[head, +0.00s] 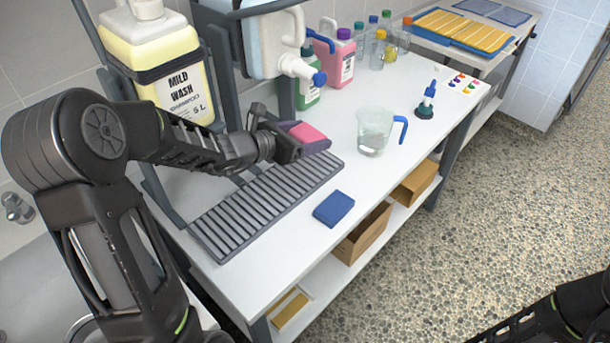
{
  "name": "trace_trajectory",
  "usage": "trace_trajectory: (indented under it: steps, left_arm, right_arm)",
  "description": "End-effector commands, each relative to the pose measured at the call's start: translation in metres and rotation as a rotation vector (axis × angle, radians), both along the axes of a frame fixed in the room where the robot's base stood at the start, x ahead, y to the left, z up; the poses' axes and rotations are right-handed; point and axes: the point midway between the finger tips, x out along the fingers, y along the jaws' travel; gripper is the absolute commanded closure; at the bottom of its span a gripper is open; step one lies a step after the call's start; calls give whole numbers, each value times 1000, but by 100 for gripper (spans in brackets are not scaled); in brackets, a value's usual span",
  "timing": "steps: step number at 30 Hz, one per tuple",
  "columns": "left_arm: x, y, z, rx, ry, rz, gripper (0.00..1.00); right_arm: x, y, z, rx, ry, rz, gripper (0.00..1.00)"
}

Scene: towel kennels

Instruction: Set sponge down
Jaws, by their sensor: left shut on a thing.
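A pink and purple sponge (309,136) is held by my left gripper (291,142), which is shut on it. The sponge is over the far end of the grey slatted drain rack (252,214), near the blue-capped tap of the white container. I cannot tell whether it touches anything below. A blue sponge-like block (333,208) lies on the white table (352,173), right of the rack. Part of my right arm shows at the bottom right corner; its gripper is out of view.
A clear jug (374,131) with a blue handle stands on the table. A yellowish shampoo canister (167,75) and a white container (270,42) are on stands behind. A pink bottle (335,58) and a green bottle (308,87) stand at the back. The table front beside the blue block is clear.

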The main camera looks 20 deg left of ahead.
Motion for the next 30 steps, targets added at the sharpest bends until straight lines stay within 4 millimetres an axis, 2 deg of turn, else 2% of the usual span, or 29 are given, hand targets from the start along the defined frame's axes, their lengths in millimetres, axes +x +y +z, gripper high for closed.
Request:
trace_trajectory:
  steps: [1, 4, 13, 24, 30]
  left_arm:
    - [6, 5, 1, 2, -3, 34, 67]
    - [10, 11, 7, 0, 0, 69, 67]
    - [10, 11, 4, -1, 2, 69, 67]
    - [9, 10, -52, -2, 4, 67, 67]
    - [10, 11, -56, 0, 1, 67, 67]
  right_arm:
    - [0, 0, -8, 0, -1, 0, 64]
    - [0, 0, -7, 0, -1, 0, 64]
    - [0, 0, -6, 0, -1, 0, 64]
    - [0, 0, -11, 0, -2, -1, 64]
    - [0, 0, -11, 0, -1, 0, 64]
